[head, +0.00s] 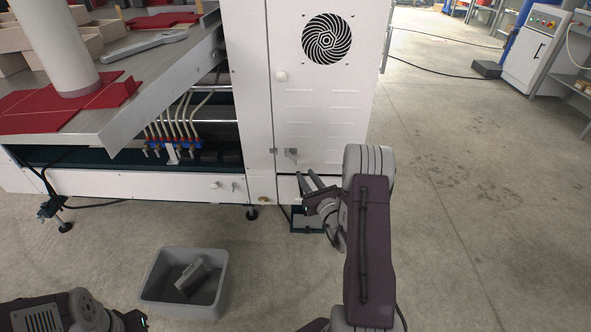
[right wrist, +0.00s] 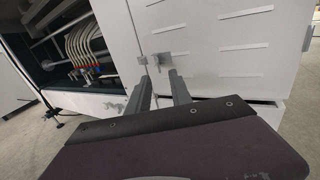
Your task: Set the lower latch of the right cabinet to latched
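The right cabinet (head: 322,112) is white, with a round fan grille and slotted door panel. Its lower latch (head: 291,152) is a small grey metal piece near the door's lower left edge. It also shows in the right wrist view (right wrist: 163,59), just beyond the fingertips. I cannot tell from its shape whether it is latched. My right gripper (head: 305,174) is open and empty, just below the latch and apart from it. In the right wrist view its two fingers (right wrist: 160,76) point at the door. My left gripper is not in view; only part of my left arm shows.
A grey bin (head: 155,290) with grey blocks inside stands on the floor at lower left. A metal table (head: 190,72) with red sheets and a wrench is at upper left. Hoses (head: 180,125) run in the open bay.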

